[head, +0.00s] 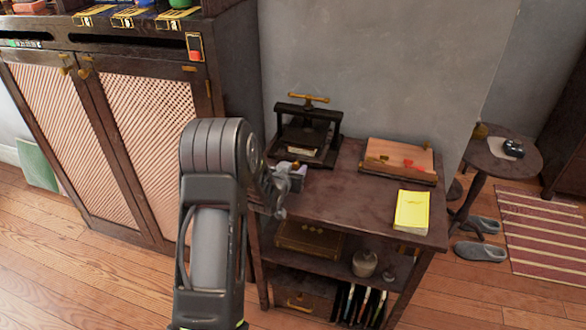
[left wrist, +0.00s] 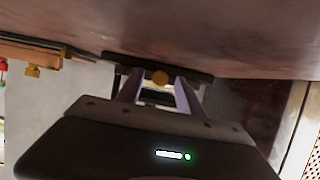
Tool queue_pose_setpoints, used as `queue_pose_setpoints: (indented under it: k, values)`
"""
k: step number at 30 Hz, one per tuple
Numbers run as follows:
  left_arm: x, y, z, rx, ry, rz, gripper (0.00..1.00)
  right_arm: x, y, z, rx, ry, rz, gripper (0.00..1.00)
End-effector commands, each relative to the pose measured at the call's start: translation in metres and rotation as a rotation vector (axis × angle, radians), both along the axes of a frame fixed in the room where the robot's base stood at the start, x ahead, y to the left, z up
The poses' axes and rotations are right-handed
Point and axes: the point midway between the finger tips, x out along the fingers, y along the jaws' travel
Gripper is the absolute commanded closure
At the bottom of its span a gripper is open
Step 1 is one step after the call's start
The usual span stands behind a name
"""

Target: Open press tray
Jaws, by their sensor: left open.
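The black press (head: 308,120) with a brass handle bar on top stands at the back left of the dark wooden table. In the left wrist view its dark tray front (left wrist: 195,75) carries a round brass knob (left wrist: 160,78). My left gripper (head: 294,169) is open in front of the press base, low over the tabletop. In the left wrist view, the two fingers (left wrist: 160,84) stand either side of the knob, with a gap on each side. The tray looks closed in the press, though the gripper partly hides it in the head view. My right gripper is not in view.
A wooden box (head: 398,160) and a yellow notepad (head: 412,212) lie to the right on the table (head: 340,200). A cabinet (head: 120,130) stands at the left and a wall (head: 380,60) behind. The tabletop's front middle is clear.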

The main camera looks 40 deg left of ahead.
Motion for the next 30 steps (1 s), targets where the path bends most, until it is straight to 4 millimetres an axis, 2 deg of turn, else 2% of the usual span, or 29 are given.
queue_pose_setpoints:
  k: [5,21,30]
  values:
    - [-0.0002,0.0000,0.0001,0.000,0.000,0.000,0.56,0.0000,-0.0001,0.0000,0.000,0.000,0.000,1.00]
    - [-0.0004,0.0000,0.0003,0.000,0.000,0.000,1.00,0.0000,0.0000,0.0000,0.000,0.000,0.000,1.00]
    - [-0.0004,0.0000,0.0003,0.000,0.000,0.000,1.00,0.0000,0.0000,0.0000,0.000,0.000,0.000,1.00]
